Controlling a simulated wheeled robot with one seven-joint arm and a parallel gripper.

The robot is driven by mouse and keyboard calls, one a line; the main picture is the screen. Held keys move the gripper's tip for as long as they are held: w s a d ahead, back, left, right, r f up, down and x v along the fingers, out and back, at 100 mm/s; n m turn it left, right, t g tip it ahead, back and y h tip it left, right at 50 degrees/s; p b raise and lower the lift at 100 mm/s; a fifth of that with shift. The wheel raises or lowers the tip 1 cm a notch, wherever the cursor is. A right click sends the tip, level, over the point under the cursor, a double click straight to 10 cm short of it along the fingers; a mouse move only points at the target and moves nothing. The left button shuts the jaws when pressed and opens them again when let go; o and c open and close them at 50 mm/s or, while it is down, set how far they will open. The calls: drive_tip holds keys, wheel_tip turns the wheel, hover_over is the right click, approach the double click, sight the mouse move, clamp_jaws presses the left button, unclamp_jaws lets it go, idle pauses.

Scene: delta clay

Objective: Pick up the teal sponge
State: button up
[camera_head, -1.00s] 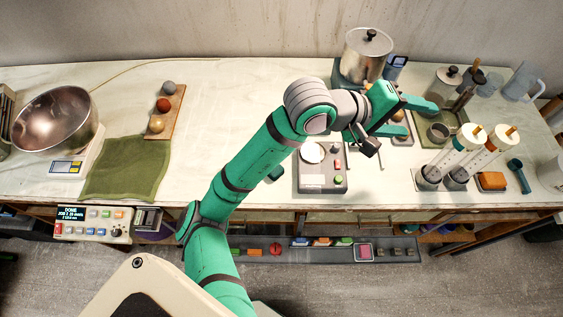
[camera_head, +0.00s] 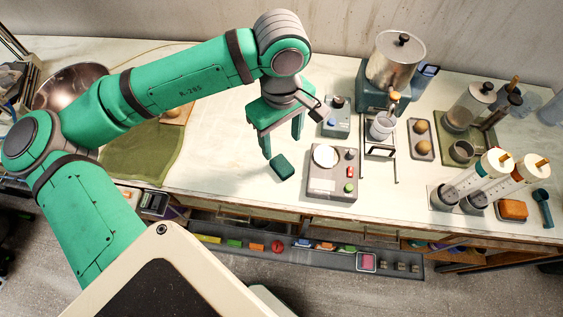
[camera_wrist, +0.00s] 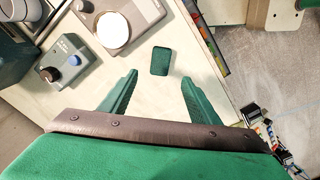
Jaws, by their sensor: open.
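The teal sponge (camera_head: 281,167) lies flat on the white counter, left of a grey control box. It is a small dark green-teal block with rounded corners, and it also shows in the wrist view (camera_wrist: 160,61), ahead of the fingers and between their lines. My gripper (camera_head: 282,151) is open and points down over the counter just behind the sponge. In the wrist view my gripper (camera_wrist: 158,85) shows two green fingers spread wide with nothing between them. The fingers do not touch the sponge.
The grey control box (camera_head: 321,187) with a white disc stands close right of the sponge. A smaller box with knobs (camera_head: 337,127) stands behind it. The counter's front edge (camera_head: 260,205) is near. Bare counter (camera_head: 220,140) lies left of the sponge.

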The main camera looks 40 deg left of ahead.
hover_over(282, 165)
wheel_tip(282, 165, down, 4)
drive_tip(key=shift+w+f, duration=0.15)
drive_tip(key=shift+f, duration=0.1)
drive_tip(key=shift+d+f, duration=0.1)
drive_tip(key=shift+f, duration=0.4)
drive_tip(key=shift+s+a+f, duration=0.1)
drive_tip(key=shift+f, duration=1.2)
drive_tip(key=shift+s+a+f, duration=0.1)
drive_tip(key=shift+f, duration=1.15)
drive_tip(key=c, duration=1.2)
drive_tip(key=shift+r, duration=0.1)
